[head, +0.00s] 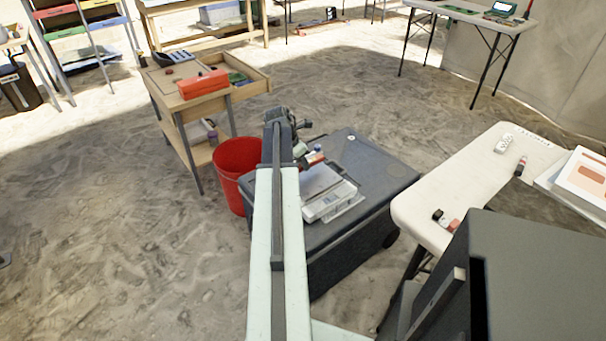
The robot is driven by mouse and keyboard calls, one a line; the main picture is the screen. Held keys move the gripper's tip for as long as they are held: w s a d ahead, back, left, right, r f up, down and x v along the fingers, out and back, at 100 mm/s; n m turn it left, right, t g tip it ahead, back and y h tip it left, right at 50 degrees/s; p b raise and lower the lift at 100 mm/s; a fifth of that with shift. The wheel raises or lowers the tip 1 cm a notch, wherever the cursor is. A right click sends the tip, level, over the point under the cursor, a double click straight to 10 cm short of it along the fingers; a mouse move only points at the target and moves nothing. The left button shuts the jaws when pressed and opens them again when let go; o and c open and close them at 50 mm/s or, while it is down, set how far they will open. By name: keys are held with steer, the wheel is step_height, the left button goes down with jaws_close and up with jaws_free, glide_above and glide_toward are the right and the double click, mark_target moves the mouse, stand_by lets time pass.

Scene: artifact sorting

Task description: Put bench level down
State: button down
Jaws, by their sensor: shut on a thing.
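My gripper (302,150) is at the far end of my arm, over the dark grey case in the middle of the head view. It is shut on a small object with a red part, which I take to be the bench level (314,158). My arm and wrist hide part of it. The dark grey case (378,172) has a flat top. The bench level is above or close to that top; I cannot tell whether it touches.
A light grey flat device (330,194) lies on the case. A red bucket (236,160) stands to its left. Behind is a wooden cart (172,82) with a red box (203,84). A white table (440,198) with small items stands at right. Sandy floor is open at left.

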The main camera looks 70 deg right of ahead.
mark_target(302, 171)
steer(key=shift+s+a, duration=0.2)
steer(key=shift+a, duration=0.45)
step_height(302, 171, down, 4)
steer(key=b, duration=0.4)
steer(key=shift+r, duration=0.2)
steer(key=shift+f, duration=0.15)
steer(key=c, duration=1.2)
jaws_free()
